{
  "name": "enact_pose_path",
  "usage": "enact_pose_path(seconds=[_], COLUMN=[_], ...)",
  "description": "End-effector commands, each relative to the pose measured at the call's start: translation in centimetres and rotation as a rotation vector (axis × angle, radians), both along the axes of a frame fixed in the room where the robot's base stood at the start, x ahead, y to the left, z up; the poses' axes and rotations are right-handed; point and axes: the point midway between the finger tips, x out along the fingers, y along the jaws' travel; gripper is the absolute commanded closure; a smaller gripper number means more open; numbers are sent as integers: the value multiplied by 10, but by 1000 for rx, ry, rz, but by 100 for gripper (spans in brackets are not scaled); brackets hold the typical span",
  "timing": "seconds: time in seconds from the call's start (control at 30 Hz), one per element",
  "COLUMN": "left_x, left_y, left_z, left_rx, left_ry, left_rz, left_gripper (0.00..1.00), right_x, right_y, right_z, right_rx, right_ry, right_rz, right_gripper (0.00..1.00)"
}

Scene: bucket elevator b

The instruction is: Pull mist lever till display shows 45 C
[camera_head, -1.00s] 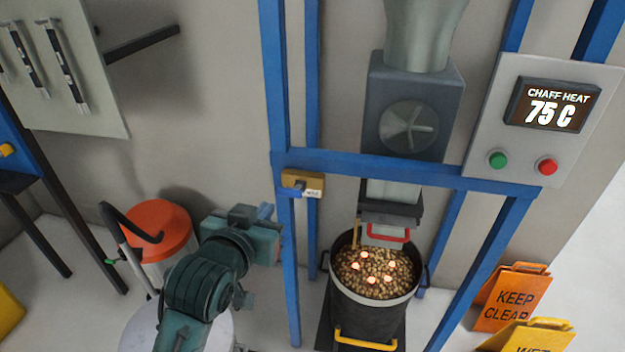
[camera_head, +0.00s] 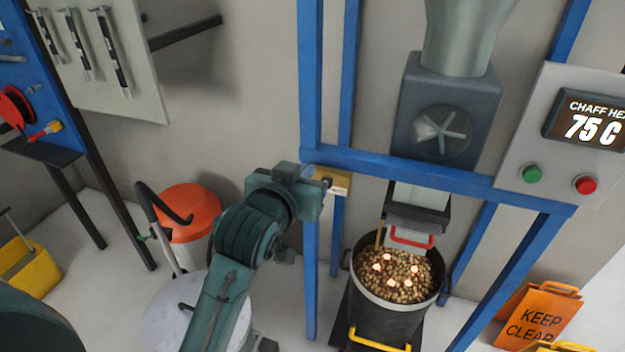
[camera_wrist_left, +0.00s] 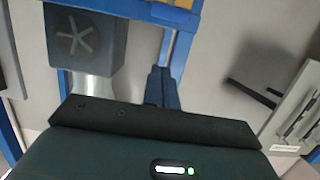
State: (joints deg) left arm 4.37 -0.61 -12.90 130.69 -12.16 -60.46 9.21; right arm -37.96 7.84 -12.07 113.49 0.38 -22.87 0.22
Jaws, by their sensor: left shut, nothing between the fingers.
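The display (camera_head: 590,122) at the right of the head view reads 75 C under a partly cropped "CHAFF HEAT" heading. In the left wrist view a yellow part (camera_wrist_left: 181,3) shows at the top edge. My left gripper (camera_wrist_left: 160,72) is shut and empty, its fingers close to the blue frame post; whether they touch it is unclear. My right gripper is not in view.
A black bucket (camera_head: 385,315) of nuts with several glowing spots stands under the chute. The blue frame post (camera_head: 311,265) is close to my arm. An orange-lidded drum (camera_head: 190,215) stands left, an orange "KEEP CLEAR" sign (camera_head: 540,315) right.

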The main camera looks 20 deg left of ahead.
Motion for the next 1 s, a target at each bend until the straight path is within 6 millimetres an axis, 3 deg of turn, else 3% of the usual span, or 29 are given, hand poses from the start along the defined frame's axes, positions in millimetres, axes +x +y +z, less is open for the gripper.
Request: enact_pose_path(seconds=[0.2,0.37,0.6,1.0], left_x=[45,70,48,44], left_y=[-1,-2,-2,-2], left_z=[-10,-17,-45,-50], left_rx=[1,0,1,-1], left_ry=[1,1,2,-1], left_rz=[0,0,-1,-2], left_gripper=[100,100,100,100], right_x=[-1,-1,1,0], right_y=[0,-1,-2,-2], right_z=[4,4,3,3], right_rx=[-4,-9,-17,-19], right_ry=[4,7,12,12], right_rz=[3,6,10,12], right_gripper=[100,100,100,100])
